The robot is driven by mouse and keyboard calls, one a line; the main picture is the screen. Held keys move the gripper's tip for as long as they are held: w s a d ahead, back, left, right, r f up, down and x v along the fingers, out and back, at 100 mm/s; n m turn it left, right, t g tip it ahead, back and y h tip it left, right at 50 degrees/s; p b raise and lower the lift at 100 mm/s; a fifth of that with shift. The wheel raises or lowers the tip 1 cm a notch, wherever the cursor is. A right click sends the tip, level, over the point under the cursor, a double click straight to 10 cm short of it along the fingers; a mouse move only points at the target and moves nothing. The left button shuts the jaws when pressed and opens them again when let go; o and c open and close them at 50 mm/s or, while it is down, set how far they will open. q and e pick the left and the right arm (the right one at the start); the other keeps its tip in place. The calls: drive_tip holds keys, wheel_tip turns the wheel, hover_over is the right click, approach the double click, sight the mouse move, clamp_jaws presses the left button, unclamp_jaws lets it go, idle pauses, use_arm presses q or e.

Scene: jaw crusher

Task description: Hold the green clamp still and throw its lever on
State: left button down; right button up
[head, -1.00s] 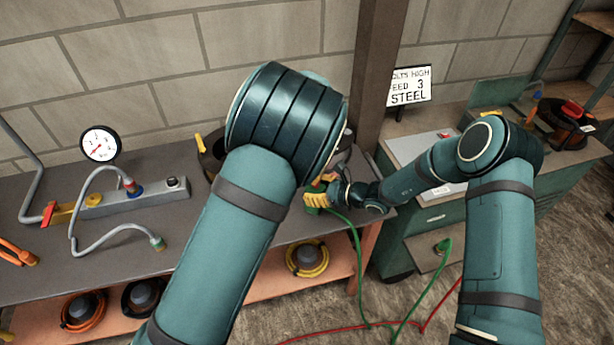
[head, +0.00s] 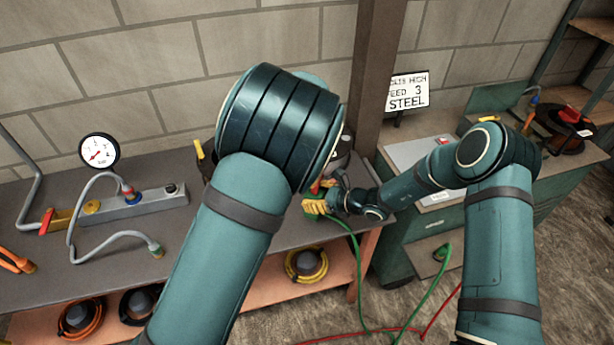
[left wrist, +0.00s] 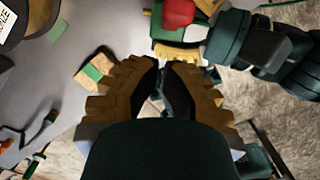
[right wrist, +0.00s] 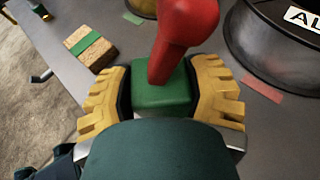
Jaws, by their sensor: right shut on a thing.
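The green clamp (right wrist: 163,90) is a block with a red lever (right wrist: 183,35) standing up from it, slightly tilted, in the right wrist view. My right gripper (right wrist: 160,85) is shut on the clamp's sides with its yellow fingers. In the head view my right gripper (head: 318,204) is at the bench's right end; the clamp is mostly hidden there. My left arm hides that gripper in the head view.
A wooden block with a green band (right wrist: 90,50) lies near the clamp. A dark round pot (right wrist: 285,40) stands close on the other side. A green cable (head: 357,265) hangs from the bench end to the floor. A gauge (head: 98,151) and pipework stand at left.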

use_arm(q)
drive_tip(key=w+d+r, duration=0.1)
drive_tip(key=w+r, duration=0.2)
drive_tip(key=r, duration=0.5)
drive_tip(key=shift+w+d+r, duration=0.15)
drive_tip(key=shift+d+r, duration=0.2)
idle(0.3)
use_arm(e)
drive_tip(key=o, duration=1.4)
